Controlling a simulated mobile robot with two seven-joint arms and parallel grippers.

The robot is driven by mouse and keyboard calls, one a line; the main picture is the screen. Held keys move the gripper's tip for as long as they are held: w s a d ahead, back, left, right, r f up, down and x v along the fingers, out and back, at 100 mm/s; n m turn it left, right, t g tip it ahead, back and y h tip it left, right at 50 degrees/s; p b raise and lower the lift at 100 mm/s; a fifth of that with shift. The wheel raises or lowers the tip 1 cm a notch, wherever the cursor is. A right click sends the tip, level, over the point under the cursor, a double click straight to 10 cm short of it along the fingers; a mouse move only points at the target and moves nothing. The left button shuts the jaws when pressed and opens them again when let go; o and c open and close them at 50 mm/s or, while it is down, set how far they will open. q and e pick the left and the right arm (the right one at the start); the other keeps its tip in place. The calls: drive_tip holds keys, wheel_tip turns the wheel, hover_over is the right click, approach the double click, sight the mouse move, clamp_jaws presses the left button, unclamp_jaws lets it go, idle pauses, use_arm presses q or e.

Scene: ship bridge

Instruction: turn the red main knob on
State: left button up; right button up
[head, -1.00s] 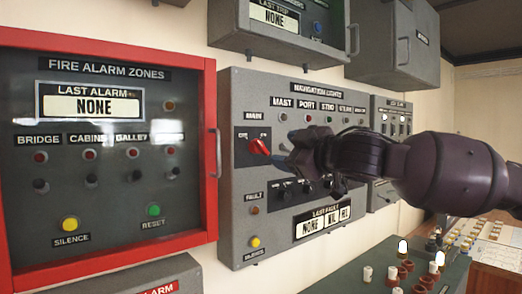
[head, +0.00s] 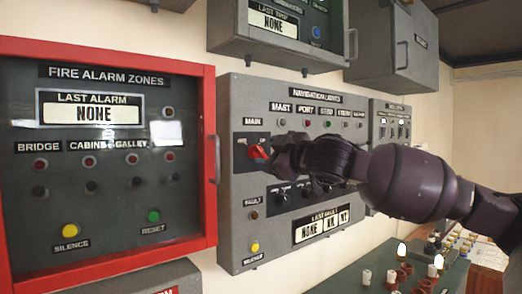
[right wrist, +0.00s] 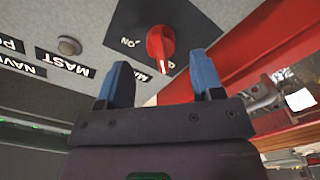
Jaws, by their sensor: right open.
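The red main knob (head: 257,152) sits on the grey navigation lights panel (head: 237,230), under the MAIN label. In the right wrist view the knob (right wrist: 161,46) shows on its dark plate, with a white pointer mark at its lower end. My right gripper (right wrist: 161,80) is open, its two blue-tipped fingers apart. The knob appears between and just beyond the fingertips, and I see no grip on it. In the head view my right gripper (head: 272,150) is at the knob's right side and partly hides it. My left gripper is not in view.
The red-framed fire alarm cabinet (head: 210,110) stands just left of the panel, with a handle on its edge. Grey boxes (head: 393,45) hang above. A green console (head: 345,275) with small knobs lies below right.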

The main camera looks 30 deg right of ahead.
sight(262, 153)
drive_tip(key=shift+w+a+p, duration=0.2)
drive_tip(key=shift+w+p, duration=0.2)
drive_tip(key=shift+w, duration=1.45)
drive_tip(key=shift+c, duration=0.4)
drive_tip(key=c, duration=0.8)
drive_tip(key=shift+c, duration=0.2)
